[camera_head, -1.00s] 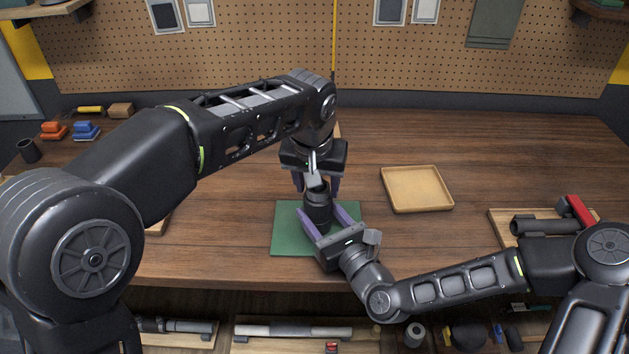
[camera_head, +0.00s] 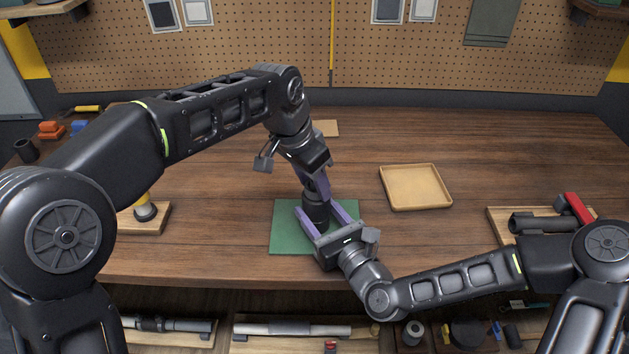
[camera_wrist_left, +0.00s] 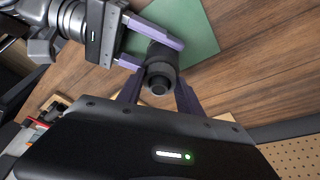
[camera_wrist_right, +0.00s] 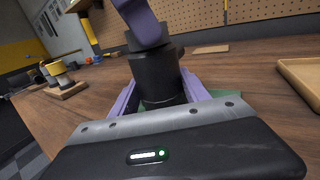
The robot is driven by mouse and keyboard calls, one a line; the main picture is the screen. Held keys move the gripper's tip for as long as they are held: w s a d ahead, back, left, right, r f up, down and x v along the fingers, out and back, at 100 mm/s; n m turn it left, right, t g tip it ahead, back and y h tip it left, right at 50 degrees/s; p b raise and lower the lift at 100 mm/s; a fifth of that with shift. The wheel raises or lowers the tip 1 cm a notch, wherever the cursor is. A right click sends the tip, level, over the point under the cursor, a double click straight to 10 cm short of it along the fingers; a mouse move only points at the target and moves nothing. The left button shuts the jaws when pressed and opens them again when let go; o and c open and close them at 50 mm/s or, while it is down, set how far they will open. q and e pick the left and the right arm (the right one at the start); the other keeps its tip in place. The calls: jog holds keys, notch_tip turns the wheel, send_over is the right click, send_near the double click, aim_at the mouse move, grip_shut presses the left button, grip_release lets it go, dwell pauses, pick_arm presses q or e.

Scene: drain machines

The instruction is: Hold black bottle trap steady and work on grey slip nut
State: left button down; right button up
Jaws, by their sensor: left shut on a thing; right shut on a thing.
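The black bottle trap (camera_head: 316,216) stands upright on a green mat (camera_head: 285,235). My right gripper (camera_head: 320,218) is shut on its body from the front, one purple finger on each side; the right wrist view shows the trap body (camera_wrist_right: 158,75) between the fingers. My left gripper (camera_head: 315,188) comes down from above and is shut at the trap's top, on the dark grey slip nut (camera_wrist_left: 160,78). In the head view the nut is mostly hidden by the left fingers. In the right wrist view a left finger covers part of the top (camera_wrist_right: 140,40).
An empty tan tray (camera_head: 416,188) lies right of the mat. A wooden tray with dark pipe pieces (camera_head: 540,222) is at the far right. A wooden block with a yellow and black part (camera_head: 146,211) stands at the left. The table behind the mat is mostly clear.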

pick_arm(q)
jog(key=m, duration=0.2)
jog(key=m+g, duration=0.1)
jog(key=m, duration=0.3)
jog(key=shift+w+a+f+g+h, duration=0.1)
jog(key=shift+w+g+h, duration=0.2)
jog(key=shift+g+h, duration=0.1)
jog(key=m+g, duration=0.1)
jog(key=m, duration=0.3)
jog(key=shift+m, duration=0.4)
jog(key=c, duration=0.7)
grip_release()
jog(key=c, duration=0.4)
jog(key=shift+o, duration=0.2)
